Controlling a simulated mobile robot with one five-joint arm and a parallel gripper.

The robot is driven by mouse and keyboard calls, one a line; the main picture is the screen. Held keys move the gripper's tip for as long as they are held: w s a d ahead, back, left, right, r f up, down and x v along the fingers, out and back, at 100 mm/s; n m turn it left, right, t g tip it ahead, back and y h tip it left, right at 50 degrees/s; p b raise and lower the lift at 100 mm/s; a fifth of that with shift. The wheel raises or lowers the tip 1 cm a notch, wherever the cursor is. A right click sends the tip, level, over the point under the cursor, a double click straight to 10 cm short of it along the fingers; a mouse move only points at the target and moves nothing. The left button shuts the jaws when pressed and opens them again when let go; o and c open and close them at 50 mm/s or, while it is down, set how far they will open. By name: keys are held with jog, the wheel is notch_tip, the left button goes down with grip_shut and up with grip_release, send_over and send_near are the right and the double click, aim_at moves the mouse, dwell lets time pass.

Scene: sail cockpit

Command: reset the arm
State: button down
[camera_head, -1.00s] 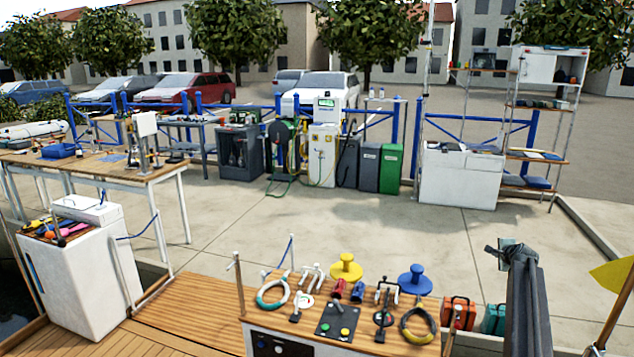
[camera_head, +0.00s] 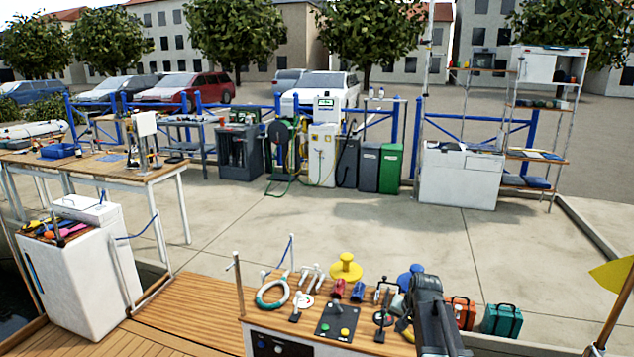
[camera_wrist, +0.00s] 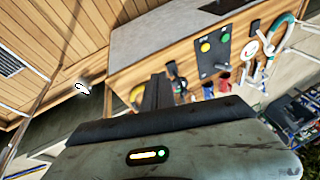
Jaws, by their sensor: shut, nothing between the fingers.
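My arm shows in the head view as a dark link at the lower right, in front of the right end of the wooden console top (camera_head: 270,315). It covers part of the blue bollard (camera_head: 408,270) and most of the yellow-green ring there. My gripper (camera_wrist: 158,88) shows in the wrist view as dark fingers close together, shut and empty. The console with its button panel (camera_wrist: 212,52) lies beyond the fingers. In the head view I cannot make out the fingertips.
An orange case (camera_head: 462,312) and a teal case (camera_head: 502,320) stand right of my arm.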

jog(key=s+a+f+n+g, duration=0.1)
jog(key=s+a+n+g, duration=0.2)
jog(key=s, duration=0.5)
jog(key=s+a+f+n, duration=0.1)
jog(key=s+a+n, duration=0.1)
jog(key=s+a, duration=0.55)
notch_tip(320, 180, down, 34)
jog(key=s+d+g+b, duration=0.1)
jog(key=s+d+b, duration=0.15)
jog(key=b, duration=3.15)
notch_tip(320, 180, up, 37)
jog(key=p, duration=3.6)
jog(key=shift+s+a+h, duration=0.2)
jog(key=shift+a+h, duration=0.1)
jog(key=shift+h, duration=0.1)
jog(key=shift+f, duration=0.15)
jog(key=shift+s, duration=0.15)
